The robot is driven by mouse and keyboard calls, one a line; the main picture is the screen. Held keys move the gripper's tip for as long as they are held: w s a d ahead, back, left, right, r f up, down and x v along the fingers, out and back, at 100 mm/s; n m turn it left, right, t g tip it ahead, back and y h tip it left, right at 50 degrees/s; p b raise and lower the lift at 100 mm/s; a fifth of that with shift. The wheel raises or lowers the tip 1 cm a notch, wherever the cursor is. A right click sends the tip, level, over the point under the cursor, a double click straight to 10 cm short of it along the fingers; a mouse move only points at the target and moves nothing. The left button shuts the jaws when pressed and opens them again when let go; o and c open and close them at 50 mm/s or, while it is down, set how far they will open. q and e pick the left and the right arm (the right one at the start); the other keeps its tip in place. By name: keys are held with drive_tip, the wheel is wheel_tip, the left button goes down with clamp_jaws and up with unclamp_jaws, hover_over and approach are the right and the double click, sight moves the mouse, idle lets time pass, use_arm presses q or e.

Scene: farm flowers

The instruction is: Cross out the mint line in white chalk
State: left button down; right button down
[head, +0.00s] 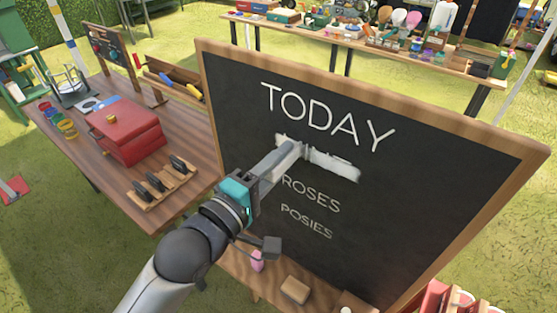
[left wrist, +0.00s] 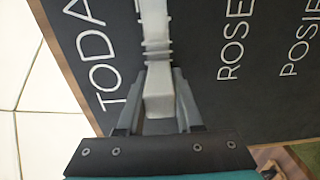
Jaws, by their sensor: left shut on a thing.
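The blackboard (head: 400,220) stands in a wooden frame, with TODAY (head: 325,117) on top and ROSES (head: 311,193) and POSIES (head: 306,221) below. Between TODAY and ROSES lies a broad white chalk patch (head: 335,166); the word under it cannot be read clearly. My left gripper (head: 283,160) is at the left part of this patch, close to the board, and partly hides it. In the left wrist view its fingers (left wrist: 158,88) are shut on a pale chalk stick (left wrist: 160,92) that points at the board. Its tip contact cannot be made out. My right gripper is out of view.
A wooden table (head: 85,150) with a red toolbox (head: 125,130) stands at the left. A long table (head: 375,45) with many small items is behind the board. A tan block (head: 295,289) and a pink object (head: 257,260) are below the board.

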use_arm(q)
drive_tip(key=shift+w+d, duration=0.15)
drive_tip(key=shift+s+d+r+p, duration=0.1)
drive_tip(key=shift+s+d+p, duration=0.2)
drive_tip(key=shift+d+p, duration=0.1)
drive_tip(key=shift+s+d+p, duration=0.65)
drive_tip(key=shift+s+d, duration=0.3)
drive_tip(key=shift+d, duration=0.2)
drive_tip(key=shift+p, duration=0.35)
drive_tip(key=shift+w+a, duration=1.3)
drive_tip(key=shift+a, duration=0.3)
drive_tip(key=shift+s+a+p, duration=0.35)
drive_tip(key=shift+s+p, duration=0.1)
drive_tip(key=shift+s, duration=0.05)
drive_tip(key=shift+p+v, duration=0.6)
drive_tip(key=shift+v, duration=1.85)
